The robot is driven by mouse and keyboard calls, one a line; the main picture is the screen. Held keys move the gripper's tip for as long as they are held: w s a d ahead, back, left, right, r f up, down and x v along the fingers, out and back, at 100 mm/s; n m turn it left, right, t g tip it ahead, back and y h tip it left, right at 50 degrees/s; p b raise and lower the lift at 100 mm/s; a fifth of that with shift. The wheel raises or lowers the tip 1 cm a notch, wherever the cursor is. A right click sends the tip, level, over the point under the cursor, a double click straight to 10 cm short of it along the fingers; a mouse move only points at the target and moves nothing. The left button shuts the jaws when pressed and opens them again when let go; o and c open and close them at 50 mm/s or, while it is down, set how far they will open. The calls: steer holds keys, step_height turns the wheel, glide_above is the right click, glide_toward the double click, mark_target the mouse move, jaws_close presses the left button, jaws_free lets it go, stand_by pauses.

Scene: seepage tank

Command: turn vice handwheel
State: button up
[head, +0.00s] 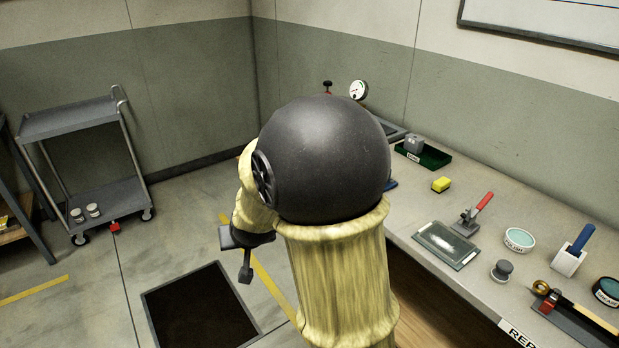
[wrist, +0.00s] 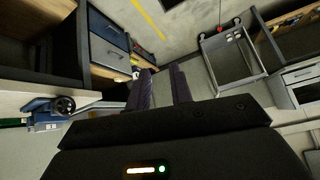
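The blue vice (wrist: 40,107) shows at the left of the wrist view, at the edge of a bench. Its dark round handwheel (wrist: 64,104) faces out from it. My gripper (wrist: 161,82) is open and empty in the wrist view, with a clear gap between its two dark fingers. The handwheel lies left of the fingers and apart from them. In the head view my gripper (head: 246,272) hangs low over the floor, left of the bench. My own arm hides most of the vice there; only a small blue bit shows beside the arm.
A grey cart (head: 95,165) stands at the left. A dark floor mat (head: 202,307) lies below my gripper. Floor between is open.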

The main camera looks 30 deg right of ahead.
steer(key=s+r+n+g+p, duration=0.1)
steer(key=s+r+p, duration=0.3)
steer(key=s, duration=0.4)
steer(key=s+a+r+n+g+p, duration=0.1)
steer(key=s+r+g+p, duration=0.3)
steer(key=s, duration=0.5)
steer(key=r+p, duration=0.1)
steer(key=p, duration=0.1)
steer(key=shift+a+r+n+y+p, duration=0.25)
steer(key=shift+n+y+p, duration=0.05)
steer(key=shift+p, duration=0.05)
steer(key=shift+a, duration=0.1)
